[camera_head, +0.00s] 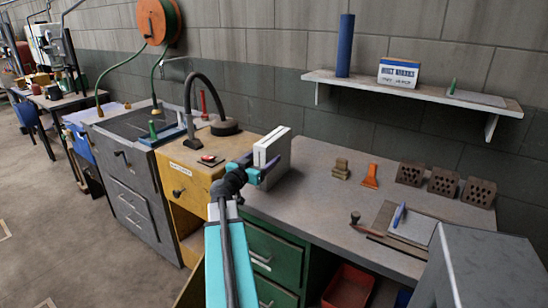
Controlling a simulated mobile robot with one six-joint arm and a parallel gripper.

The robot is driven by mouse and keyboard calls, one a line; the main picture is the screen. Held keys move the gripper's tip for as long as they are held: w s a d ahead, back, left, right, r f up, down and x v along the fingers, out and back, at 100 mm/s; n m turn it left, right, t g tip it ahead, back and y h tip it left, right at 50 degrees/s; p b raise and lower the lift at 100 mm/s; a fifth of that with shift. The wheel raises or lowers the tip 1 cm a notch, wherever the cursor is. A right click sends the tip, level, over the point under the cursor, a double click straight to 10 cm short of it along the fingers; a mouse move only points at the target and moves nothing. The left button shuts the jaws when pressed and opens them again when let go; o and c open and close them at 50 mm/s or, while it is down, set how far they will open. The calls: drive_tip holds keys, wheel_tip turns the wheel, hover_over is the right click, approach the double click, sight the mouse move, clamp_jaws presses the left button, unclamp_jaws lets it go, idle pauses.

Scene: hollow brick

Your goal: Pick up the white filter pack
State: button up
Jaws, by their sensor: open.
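The white filter pack (272,142) looks like an upright white block with a dark slit along its top. It stands at the left end of the grey bench top. My gripper (262,167), with teal fingers, is open at the pack's lower near side. The fingers overlap the pack in the picture. I cannot tell whether they touch it or how far they reach around it. The pack's lower part is partly hidden by my gripper.
A yellow cabinet (188,190) with a black curved hose (193,95) adjoins on the left. Hollow bricks (443,182), an orange tool (370,177) and a clipboard (412,229) lie to the right. A wall shelf (420,92) hangs above. The bench between pack and bricks is mostly clear.

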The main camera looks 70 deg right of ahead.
sight(271, 137)
drive_tip(key=shift+d, duration=0.15)
drive_tip(key=d, duration=0.1)
drive_tip(key=d+p, duration=0.1)
drive_tip(key=d, duration=0.1)
drive_tip(key=s+d+p, duration=0.1)
drive_tip(key=d, duration=0.1)
drive_tip(key=shift+f, duration=0.3)
idle(0.3)
idle(0.4)
drive_tip(key=c, duration=1.2)
drive_tip(key=shift+r, duration=0.15)
drive_tip(key=shift+r+b, duration=0.65)
drive_tip(key=shift+r, duration=4.25)
